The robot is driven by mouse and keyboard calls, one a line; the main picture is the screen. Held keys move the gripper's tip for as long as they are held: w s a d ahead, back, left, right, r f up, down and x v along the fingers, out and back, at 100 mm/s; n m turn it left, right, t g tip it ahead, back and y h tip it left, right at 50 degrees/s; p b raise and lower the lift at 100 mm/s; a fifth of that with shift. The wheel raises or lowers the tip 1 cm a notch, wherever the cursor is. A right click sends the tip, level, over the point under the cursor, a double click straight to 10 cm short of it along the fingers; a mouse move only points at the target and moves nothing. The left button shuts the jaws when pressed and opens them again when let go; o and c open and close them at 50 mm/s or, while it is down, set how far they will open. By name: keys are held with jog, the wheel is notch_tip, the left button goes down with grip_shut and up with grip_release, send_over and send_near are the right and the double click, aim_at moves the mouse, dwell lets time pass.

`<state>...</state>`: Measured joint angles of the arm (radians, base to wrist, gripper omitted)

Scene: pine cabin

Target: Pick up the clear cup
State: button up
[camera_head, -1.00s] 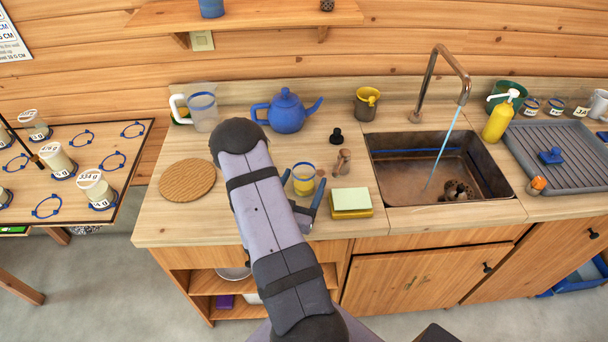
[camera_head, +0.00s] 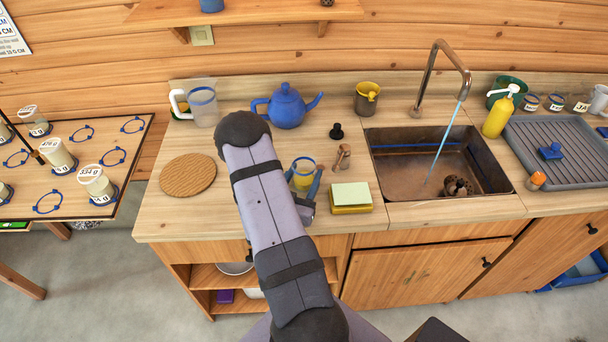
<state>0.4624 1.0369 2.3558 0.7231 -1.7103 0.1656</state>
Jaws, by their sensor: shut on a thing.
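The clear cup (camera_head: 303,171) stands on the wooden counter, with a blue rim band and something yellow showing in its lower part. My gripper (camera_head: 304,179) is at the cup, one blue finger on each side of it. The fingers are shut on the cup. The near lower side of the cup is partly hidden by my gripper and arm. I cannot tell whether its base is touching the counter.
A yellow sponge block with a pale green top (camera_head: 350,197) and a wooden stamp-like item (camera_head: 343,157) are close to the right. Behind are a blue teapot (camera_head: 286,108) and clear jug (camera_head: 204,107). The sink (camera_head: 410,180) has running water.

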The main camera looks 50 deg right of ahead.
jog(key=shift+r, duration=0.2)
notch_tip(320, 180, up, 9)
dwell(1.1)
jog(key=shift+r, duration=0.25)
jog(key=shift+d, duration=0.1)
dwell(0.6)
jog(key=s+d+r+m+g+h+b, duration=0.1)
jog(key=s+d+m+g, duration=0.3)
jog(key=s+d, duration=1.7)
jog(key=s+r+g, duration=0.1)
jog(key=s+g, duration=0.1)
jog(key=s, duration=0.1)
jog(key=shift+s+d+r+m+g+b, duration=0.2)
jog(key=shift+d+m+g+b, duration=0.1)
jog(key=shift+d+g, duration=0.1)
jog(key=shift+a+f+b, duration=0.1)
jog(key=shift+b, duration=0.2)
jog(key=d+f+b, duration=0.3)
jog(key=d+b, duration=0.3)
jog(key=d, duration=0.7)
jog(key=shift+d, duration=0.15)
